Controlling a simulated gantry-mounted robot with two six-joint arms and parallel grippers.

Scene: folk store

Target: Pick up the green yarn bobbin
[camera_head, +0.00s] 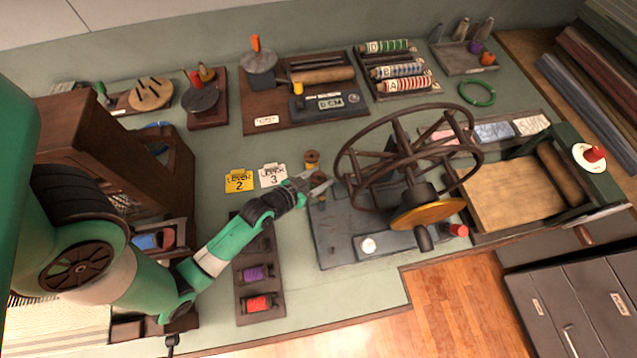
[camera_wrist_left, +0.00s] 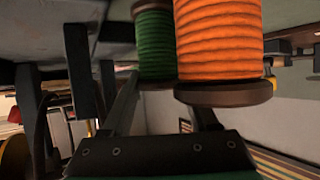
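In the left wrist view, the green yarn bobbin (camera_wrist_left: 153,42) is beyond my left gripper (camera_wrist_left: 165,100), in line with the gap between its fingers. An orange bobbin (camera_wrist_left: 220,40) is closer to the camera and hides part of the right finger and the edge of the green one. The fingers are apart; contact with the green bobbin cannot be told. In the head view, my left gripper (camera_head: 319,186) is low over the table beside a small brown bobbin top; no green yarn is discernible there. The orange bobbin (camera_head: 311,158) stands just behind it. My right gripper is not in view.
A large spoked wheel (camera_head: 405,165) on a dark base is close to the right of the gripper. A yellow card (camera_head: 239,181) and a white card (camera_head: 272,176) lie to its left. A rack (camera_head: 259,283) with purple and red bobbins is nearer.

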